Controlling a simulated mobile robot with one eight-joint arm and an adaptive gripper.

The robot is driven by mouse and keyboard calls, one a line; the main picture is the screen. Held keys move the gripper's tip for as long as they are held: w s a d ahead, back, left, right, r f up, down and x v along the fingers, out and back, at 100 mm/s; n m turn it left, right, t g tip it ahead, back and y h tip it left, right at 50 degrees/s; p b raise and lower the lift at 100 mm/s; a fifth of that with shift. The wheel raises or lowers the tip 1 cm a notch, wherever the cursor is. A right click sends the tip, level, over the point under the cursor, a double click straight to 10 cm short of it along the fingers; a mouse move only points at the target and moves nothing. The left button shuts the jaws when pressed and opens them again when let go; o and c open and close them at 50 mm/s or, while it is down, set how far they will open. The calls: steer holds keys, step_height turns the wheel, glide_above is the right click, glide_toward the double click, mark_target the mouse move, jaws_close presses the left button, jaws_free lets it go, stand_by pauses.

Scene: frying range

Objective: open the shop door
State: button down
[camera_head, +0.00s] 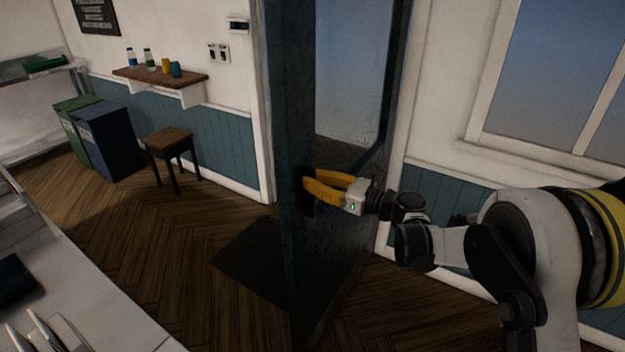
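The shop door (345,268) is a dark teal leaf with a large glass pane (350,70). It appears to stand swung into the room at an angle, with its thick free edge (283,150) towards me and its far side near the white trim on the right. My gripper (308,181) has yellow fingers and reaches from the right to the door's face near that free edge. The fingertips are at a small dark part that may be the handle. The handle is mostly hidden, and whether the fingers are closed on it is unclear.
A dark mat (250,258) lies on the floor left of the door. A stool (170,142), a wall shelf (158,80) and bins (104,140) stand farther back left. A pale counter (75,285) fills the lower left. A window (560,75) is on the right wall.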

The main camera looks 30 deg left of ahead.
mark_target(303, 176)
steer(key=w+a+m+t, duration=0.1)
steer(key=w+a, duration=0.1)
steer(key=a, duration=1.3)
steer(key=shift+a+t, duration=0.2)
steer(key=shift+t, duration=0.1)
steer(key=shift+w, duration=0.1)
steer(key=c, duration=1.4)
jaws_free()
steer(key=d, duration=0.4)
steer(key=s+d, duration=0.1)
steer(key=d, duration=0.3)
steer(key=s+d, duration=0.1)
steer(key=d, duration=0.3)
